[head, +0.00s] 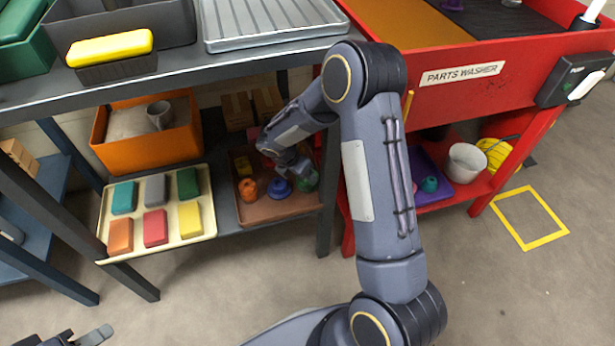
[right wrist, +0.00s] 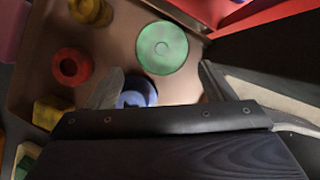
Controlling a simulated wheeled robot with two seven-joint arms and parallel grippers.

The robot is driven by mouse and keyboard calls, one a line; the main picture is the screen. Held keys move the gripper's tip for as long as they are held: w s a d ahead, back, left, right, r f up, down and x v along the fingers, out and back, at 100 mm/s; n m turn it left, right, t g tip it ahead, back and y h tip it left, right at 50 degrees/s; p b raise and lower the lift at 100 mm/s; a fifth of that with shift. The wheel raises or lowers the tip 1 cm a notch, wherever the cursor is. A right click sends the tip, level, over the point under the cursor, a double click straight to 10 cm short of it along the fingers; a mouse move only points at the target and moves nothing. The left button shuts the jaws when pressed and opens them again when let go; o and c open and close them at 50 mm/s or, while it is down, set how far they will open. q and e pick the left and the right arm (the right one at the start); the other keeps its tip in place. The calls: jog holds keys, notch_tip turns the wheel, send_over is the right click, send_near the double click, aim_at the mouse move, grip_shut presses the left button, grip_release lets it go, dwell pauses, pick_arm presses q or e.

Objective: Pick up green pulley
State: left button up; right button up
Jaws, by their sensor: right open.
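In the head view the green pulley (head: 309,180) shows partly behind my right gripper (head: 292,170), on the lower shelf. My right gripper (right wrist: 160,85) is open, with its fingers apart and nothing held. The green pulley lies beyond the fingertips, between their lines. My left gripper (head: 78,338) shows only at the bottom left edge, too cropped to tell its opening.
A blue pulley (right wrist: 138,93) lies between the right fingers, close to the left one. An orange-red part (right wrist: 72,67) and yellow parts (right wrist: 90,10) share the tray. The bench top (head: 180,70) is above the shelf; a dark post (head: 328,190) stands right of the tray.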

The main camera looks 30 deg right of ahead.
jog(key=b+x, duration=0.1)
jog(key=x, duration=0.2)
jog(key=b+x, duration=0.2)
jog(key=x, duration=0.1)
jog(key=shift+s+f, duration=0.2)
jog(key=shift+f, duration=0.15)
jog(key=shift+r, duration=0.1)
jog(key=shift+c, duration=0.3)
jog(key=c, duration=0.7)
